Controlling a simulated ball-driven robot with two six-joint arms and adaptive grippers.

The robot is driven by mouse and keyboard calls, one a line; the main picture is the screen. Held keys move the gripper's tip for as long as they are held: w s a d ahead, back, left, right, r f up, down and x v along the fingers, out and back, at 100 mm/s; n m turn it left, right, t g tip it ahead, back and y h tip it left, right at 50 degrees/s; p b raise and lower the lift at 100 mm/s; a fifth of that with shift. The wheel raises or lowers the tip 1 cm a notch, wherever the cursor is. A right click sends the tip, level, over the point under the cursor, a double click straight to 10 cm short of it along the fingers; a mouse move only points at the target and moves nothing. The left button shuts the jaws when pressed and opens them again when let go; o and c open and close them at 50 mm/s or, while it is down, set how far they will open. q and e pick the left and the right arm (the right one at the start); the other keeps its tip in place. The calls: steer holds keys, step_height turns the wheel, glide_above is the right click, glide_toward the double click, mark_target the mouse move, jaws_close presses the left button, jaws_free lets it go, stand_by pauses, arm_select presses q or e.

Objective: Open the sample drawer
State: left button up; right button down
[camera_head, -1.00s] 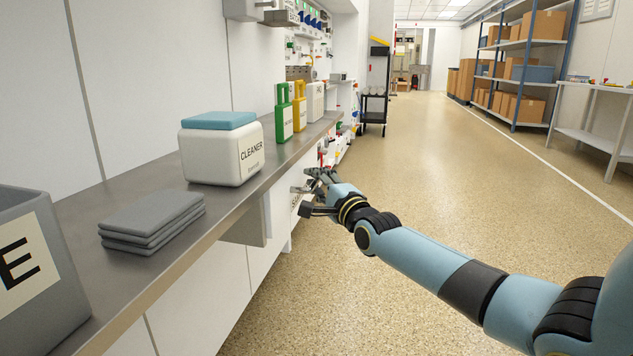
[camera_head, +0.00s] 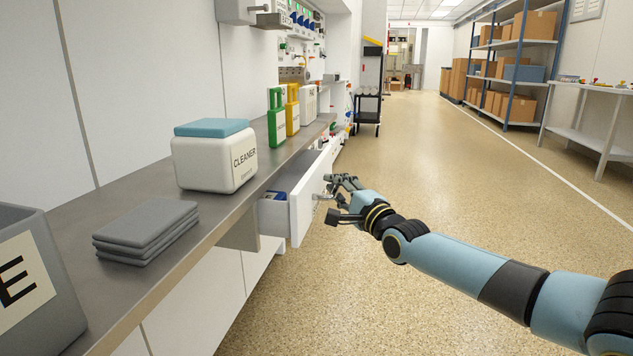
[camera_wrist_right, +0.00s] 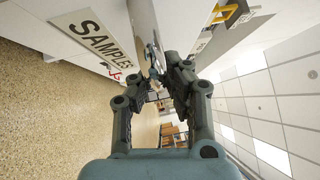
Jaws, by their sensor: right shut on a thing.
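The sample drawer (camera_head: 312,194) stands partly pulled out from under the counter, with a white front and something blue inside. In the right wrist view its front carries a label reading SAMPLES (camera_wrist_right: 92,37). My right gripper (camera_head: 332,197) is at the outer face of the drawer front. It is shut on the drawer handle (camera_wrist_right: 154,65), a slim metal part mostly hidden between the fingers. My left gripper is not in view.
The counter (camera_head: 85,210) holds a cleaner tub (camera_head: 215,160), folded grey cloths (camera_head: 146,232), a grey bin (camera_head: 35,285) and green (camera_head: 276,125) and yellow (camera_head: 292,115) lock-shaped items. The floor (camera_head: 450,200) right of the drawer is clear.

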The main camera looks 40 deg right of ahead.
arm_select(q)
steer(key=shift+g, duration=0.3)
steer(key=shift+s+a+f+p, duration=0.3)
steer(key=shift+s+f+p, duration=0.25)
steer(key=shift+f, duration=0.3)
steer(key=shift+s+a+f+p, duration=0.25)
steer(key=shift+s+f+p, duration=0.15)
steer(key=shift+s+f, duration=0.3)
arm_select(e)
steer(key=s+d, duration=0.8)
steer(key=s, duration=0.2)
steer(key=shift+s+d+f, duration=0.2)
steer(key=shift+d+f, duration=0.1)
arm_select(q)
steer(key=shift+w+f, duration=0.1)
arm_select(e)
steer(key=c, duration=1.5)
jaws_free()
steer(key=shift+o, duration=0.8)
steer(key=shift+r, duration=0.15)
steer(key=s+a+f, duration=0.1)
steer(key=s, duration=1)
steer(key=shift+s+f, duration=0.3)
steer(key=shift+s, duration=0.1)
